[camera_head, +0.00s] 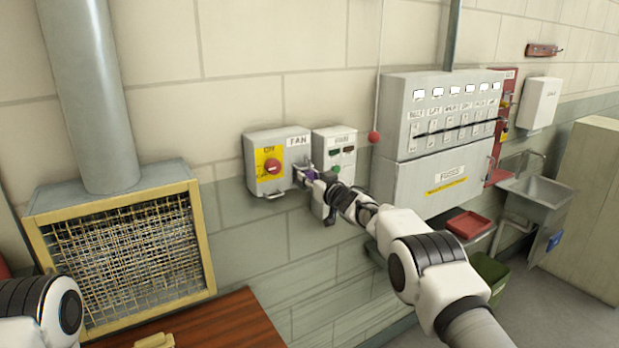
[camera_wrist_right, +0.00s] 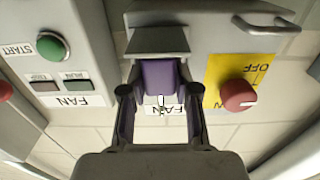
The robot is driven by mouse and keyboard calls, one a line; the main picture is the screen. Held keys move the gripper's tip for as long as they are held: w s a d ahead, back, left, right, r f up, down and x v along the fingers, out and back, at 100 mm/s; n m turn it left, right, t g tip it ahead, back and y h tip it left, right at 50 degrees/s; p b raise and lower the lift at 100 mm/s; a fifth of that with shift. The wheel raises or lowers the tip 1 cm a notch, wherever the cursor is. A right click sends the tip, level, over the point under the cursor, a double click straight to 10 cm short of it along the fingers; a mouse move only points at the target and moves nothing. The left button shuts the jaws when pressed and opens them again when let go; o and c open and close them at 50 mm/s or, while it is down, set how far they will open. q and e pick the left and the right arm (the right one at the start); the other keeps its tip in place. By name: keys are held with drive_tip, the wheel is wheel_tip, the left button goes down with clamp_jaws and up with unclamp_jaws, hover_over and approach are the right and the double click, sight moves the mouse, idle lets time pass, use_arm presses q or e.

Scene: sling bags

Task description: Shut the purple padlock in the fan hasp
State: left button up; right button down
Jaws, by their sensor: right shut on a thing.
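The purple padlock (camera_wrist_right: 158,78) sits between the two dark fingers of my right gripper (camera_wrist_right: 158,98) in the right wrist view, where the scene appears upside down. It shows as a small purple patch in the head view (camera_head: 312,174). My right gripper is shut on it at the right side of the grey FAN switch box (camera_head: 262,178). The padlock's body is up against a grey bracket, seemingly the fan hasp (camera_wrist_right: 157,42). The shackle is hidden, so I cannot tell whether it passes through the hasp or is closed. My left gripper is out of view.
A red knob (camera_wrist_right: 238,95) on a yellow plate is beside the padlock. The FAN start box (camera_head: 346,137) stands close on the right, with a green button (camera_wrist_right: 52,46). A large grey fuse cabinet (camera_head: 420,180) is farther right. A yellow-framed grille (camera_head: 196,235) is at left.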

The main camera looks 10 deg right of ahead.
drive_tip(key=shift+f, duration=0.15)
drive_tip(key=shift+c, duration=0.7)
unclamp_jaws()
drive_tip(key=shift+v, duration=1.25)
drive_tip(key=b+v, duration=0.1)
drive_tip(key=v, duration=0.3)
drive_tip(key=shift+s+d, duration=0.1)
drive_tip(key=shift+s, duration=0.2)
